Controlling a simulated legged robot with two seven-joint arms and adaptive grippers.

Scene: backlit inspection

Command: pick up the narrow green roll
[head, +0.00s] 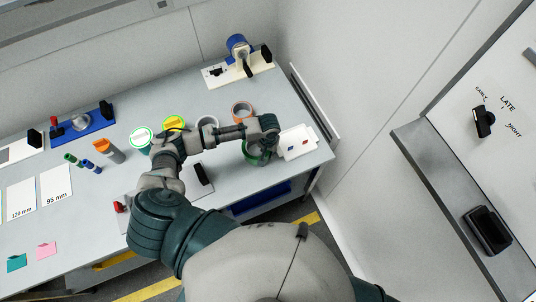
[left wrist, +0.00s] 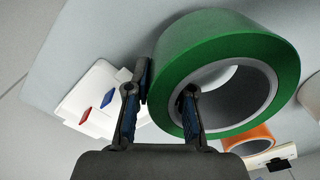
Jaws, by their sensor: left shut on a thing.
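A dark green roll (head: 257,155) is under the end of my left arm near the right end of the table, partly hidden by my gripper. In the left wrist view the green roll (left wrist: 225,47) is large, with a grey inner core and an open middle. My left gripper (head: 266,139) is shut on its wall, with one finger outside and one inside the ring; the fingers also show in the left wrist view (left wrist: 161,92). I cannot tell whether the roll touches the table. My right gripper is not in view.
A white plate (head: 298,142) with red and blue marks lies just right of the roll. An orange roll (head: 242,111), a white roll (head: 208,122), a yellow roll (head: 174,122) and a bright green-rimmed roll (head: 141,137) stand along the back. The wall is close on the right.

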